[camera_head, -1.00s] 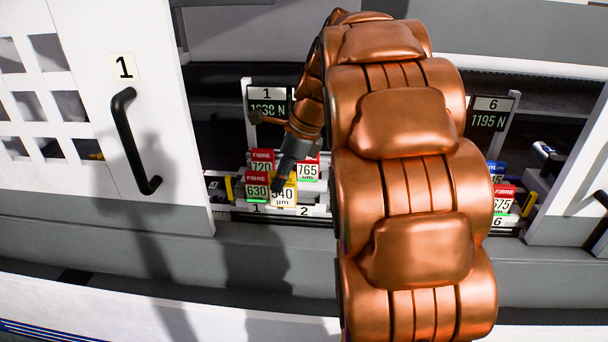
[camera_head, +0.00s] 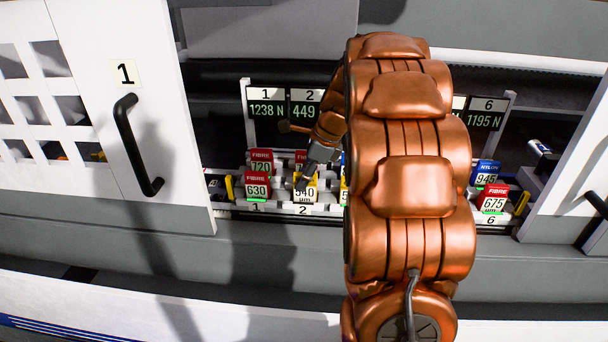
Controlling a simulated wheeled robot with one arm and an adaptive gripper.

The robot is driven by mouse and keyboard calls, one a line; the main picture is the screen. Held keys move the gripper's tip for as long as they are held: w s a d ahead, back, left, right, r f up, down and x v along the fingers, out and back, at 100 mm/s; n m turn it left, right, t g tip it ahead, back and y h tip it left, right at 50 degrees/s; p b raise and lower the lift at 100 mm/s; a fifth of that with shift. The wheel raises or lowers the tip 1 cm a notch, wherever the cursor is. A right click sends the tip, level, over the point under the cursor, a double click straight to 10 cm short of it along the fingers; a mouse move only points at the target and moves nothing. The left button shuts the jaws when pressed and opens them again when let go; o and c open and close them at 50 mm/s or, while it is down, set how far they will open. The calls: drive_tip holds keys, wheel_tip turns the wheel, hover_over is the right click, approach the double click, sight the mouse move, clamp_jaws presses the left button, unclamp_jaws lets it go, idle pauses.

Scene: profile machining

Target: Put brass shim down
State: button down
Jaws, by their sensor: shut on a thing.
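The brass shim (camera_head: 304,193) is a yellow-topped block with a white face reading "540" or "940" µm; the first digit is unclear. My gripper (camera_head: 303,178) reaches down onto it from above and is shut on it. The shim is at the front of station 2, above the "2" label (camera_head: 303,210). I cannot tell whether its bottom touches the rail. Behind it is a red block (camera_head: 300,156), partly hidden by my gripper.
Red FIBRE blocks 720 (camera_head: 261,161) and 630 (camera_head: 257,185) stand at station 1, just left. A yellow block (camera_head: 344,190) shows at right, mostly behind my arm. At station 6 are blue NYLON 945 (camera_head: 486,173) and red FIBRE 675 (camera_head: 493,199). White door 1 (camera_head: 170,120) stands left.

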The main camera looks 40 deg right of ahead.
drive_tip(key=shift+f, duration=0.1)
drive_tip(key=c, duration=0.9)
unclamp_jaws()
drive_tip(key=b+v, duration=0.1)
drive_tip(key=v, duration=0.5)
drive_tip(key=shift+b, duration=0.3)
drive_tip(key=shift+v, duration=0.8)
